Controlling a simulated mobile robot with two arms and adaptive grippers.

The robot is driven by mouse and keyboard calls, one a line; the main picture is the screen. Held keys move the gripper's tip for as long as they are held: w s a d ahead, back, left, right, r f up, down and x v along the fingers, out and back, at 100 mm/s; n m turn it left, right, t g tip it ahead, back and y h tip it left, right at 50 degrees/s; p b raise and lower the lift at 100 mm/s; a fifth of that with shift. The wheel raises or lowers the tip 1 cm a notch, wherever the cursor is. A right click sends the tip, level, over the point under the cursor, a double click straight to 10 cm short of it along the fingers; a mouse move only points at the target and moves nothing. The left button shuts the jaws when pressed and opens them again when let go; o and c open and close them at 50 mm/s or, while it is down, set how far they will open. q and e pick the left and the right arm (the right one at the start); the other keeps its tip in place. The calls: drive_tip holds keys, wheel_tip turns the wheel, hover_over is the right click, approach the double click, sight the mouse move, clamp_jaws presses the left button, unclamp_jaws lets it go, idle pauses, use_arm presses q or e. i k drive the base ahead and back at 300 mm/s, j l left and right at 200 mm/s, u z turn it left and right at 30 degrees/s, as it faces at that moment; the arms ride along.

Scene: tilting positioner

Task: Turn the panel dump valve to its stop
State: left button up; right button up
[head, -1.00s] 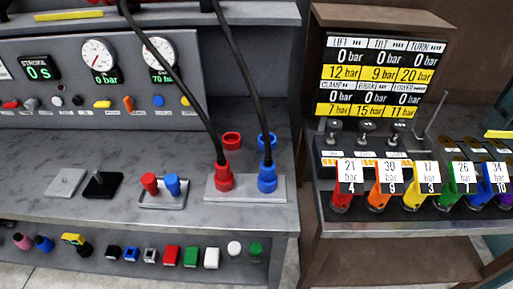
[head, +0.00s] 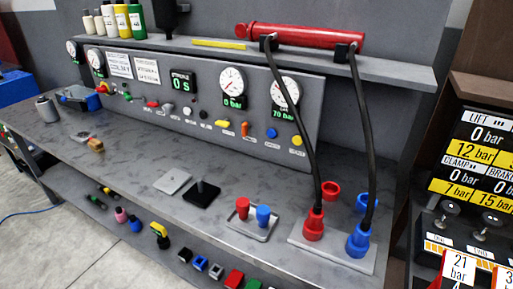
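The grey control panel (head: 205,98) stands at the back of the bench in the head view. Along its lower part is a row of controls: a red handle (head: 153,104), a small white knob (head: 187,111), a yellow lever (head: 222,123), an upright orange lever (head: 244,129), a blue knob (head: 270,132) and a second yellow lever (head: 297,141). Their labels are too small to read, so I cannot tell which is the dump valve. A round gauge (head: 232,80) has a 0 bar display below it; another gauge (head: 285,92) has 70 bar. Neither gripper is in view.
A tray (head: 248,222) stands before the panel.

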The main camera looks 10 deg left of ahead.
sight(155, 104)
drive_tip(key=i+j, duration=0.1)
drive_tip(key=j, duration=0.35)
drive_tip(key=i+j+z, duration=0.15)
drive_tip(key=j, duration=0.8)
drive_tip(key=i+z, duration=0.05)
